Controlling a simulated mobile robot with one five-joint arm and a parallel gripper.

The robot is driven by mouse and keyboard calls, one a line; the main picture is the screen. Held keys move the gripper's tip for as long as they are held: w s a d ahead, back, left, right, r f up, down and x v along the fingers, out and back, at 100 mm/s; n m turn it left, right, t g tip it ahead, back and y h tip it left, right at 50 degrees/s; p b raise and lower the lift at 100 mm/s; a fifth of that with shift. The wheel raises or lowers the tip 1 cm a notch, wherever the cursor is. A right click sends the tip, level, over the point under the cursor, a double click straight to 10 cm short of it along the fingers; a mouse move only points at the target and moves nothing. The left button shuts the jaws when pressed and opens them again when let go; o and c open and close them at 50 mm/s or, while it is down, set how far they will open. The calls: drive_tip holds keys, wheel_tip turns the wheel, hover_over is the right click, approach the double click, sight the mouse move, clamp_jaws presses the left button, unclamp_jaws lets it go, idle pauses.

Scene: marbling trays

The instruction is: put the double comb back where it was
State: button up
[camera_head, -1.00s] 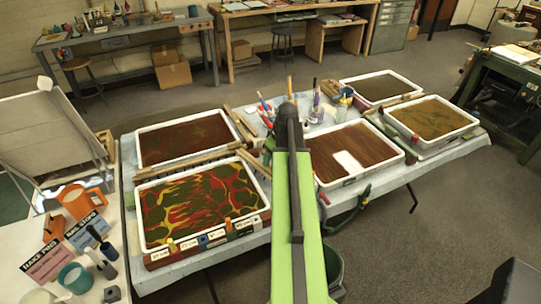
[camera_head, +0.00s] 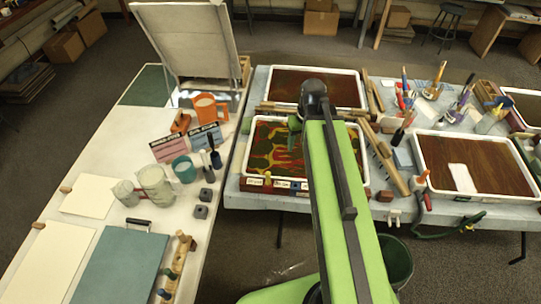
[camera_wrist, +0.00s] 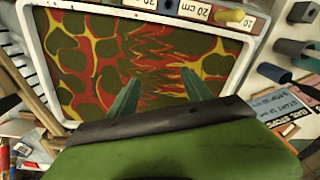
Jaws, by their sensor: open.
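My gripper (camera_wrist: 160,92) is open, its two teal fingers apart with nothing between them. It hangs above the marbled tray (camera_wrist: 242,60) with red, yellow and dark green swirls. In the head view my arm covers the right part of this tray (camera_head: 246,165). I cannot tell for sure which piece is the double comb. Long wooden bars lie beside the tray, one running along its right side (camera_head: 388,163) and one across its far edge (camera_head: 285,110). Labelled blocks, one reading 20 cm (camera_wrist: 193,9), line the tray's near side.
A white side table (camera_head: 125,215) at left holds a teal board (camera_head: 118,265), a wooden rack with pegs (camera_head: 178,265), cups and sign cards. A brown tray with a white patch (camera_head: 480,155) stands at right.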

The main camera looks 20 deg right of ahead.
drive_tip(key=s+a, duration=0.2)
drive_tip(key=a, duration=1)
drive_tip(key=shift+s+a+g, duration=0.15)
drive_tip(key=shift+s+g, duration=0.15)
drive_tip(key=shift+s, duration=0.05)
